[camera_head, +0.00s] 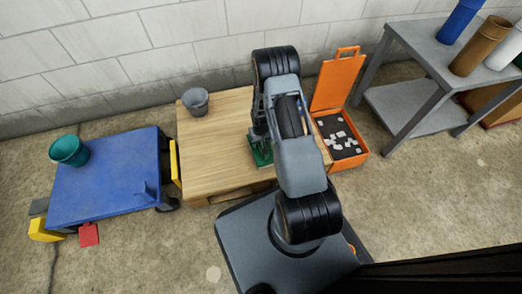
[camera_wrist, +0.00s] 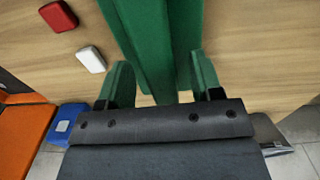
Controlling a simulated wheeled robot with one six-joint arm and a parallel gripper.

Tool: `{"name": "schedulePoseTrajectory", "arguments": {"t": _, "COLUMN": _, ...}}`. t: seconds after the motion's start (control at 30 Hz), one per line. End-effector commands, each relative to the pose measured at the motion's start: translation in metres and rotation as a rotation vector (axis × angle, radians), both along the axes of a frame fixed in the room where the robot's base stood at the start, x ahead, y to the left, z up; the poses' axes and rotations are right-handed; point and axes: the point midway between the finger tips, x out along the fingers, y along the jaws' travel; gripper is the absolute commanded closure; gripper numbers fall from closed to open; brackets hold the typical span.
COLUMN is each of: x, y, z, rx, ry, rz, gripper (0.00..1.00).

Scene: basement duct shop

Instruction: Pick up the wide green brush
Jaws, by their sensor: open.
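A long green object, which looks like the wide green brush (camera_wrist: 150,35), fills the upper middle of the wrist view above a wood surface. My gripper (camera_wrist: 160,68) is open, with its two green-looking fingers apart and the green object just ahead of and between them; I cannot tell if they touch it. In the head view a green patch (camera_head: 262,156) shows on the wooden table (camera_head: 215,150) beside my arm. My arm hides most of that spot, and I cannot tell there the brush from the fingers.
A grey cup (camera_head: 196,101) stands at the table's back left. An open orange case (camera_head: 338,80) is at its right. Red (camera_wrist: 58,16) and white (camera_wrist: 91,59) blocks lie near the brush. A blue cart (camera_head: 110,180) with a teal pot (camera_head: 69,151) stands left; a grey shelf (camera_head: 425,50) stands right.

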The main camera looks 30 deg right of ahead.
Motion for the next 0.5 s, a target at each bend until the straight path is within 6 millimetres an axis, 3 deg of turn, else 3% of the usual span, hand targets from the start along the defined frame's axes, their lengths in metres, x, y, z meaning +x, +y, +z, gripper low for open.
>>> {"name": "schedulePoseTrajectory", "arguments": {"t": 0.2, "x": 0.0004, "y": -0.0002, "z": -0.0013, "rx": 0.0, "ry": -0.001, "rz": 0.0, "gripper": 0.4}}
{"name": "schedulePoseTrajectory", "arguments": {"t": 0.5, "x": 0.0002, "y": 0.0, "z": -0.0012, "rx": 0.0, "ry": -0.001, "rz": 0.0, "gripper": 0.68}}
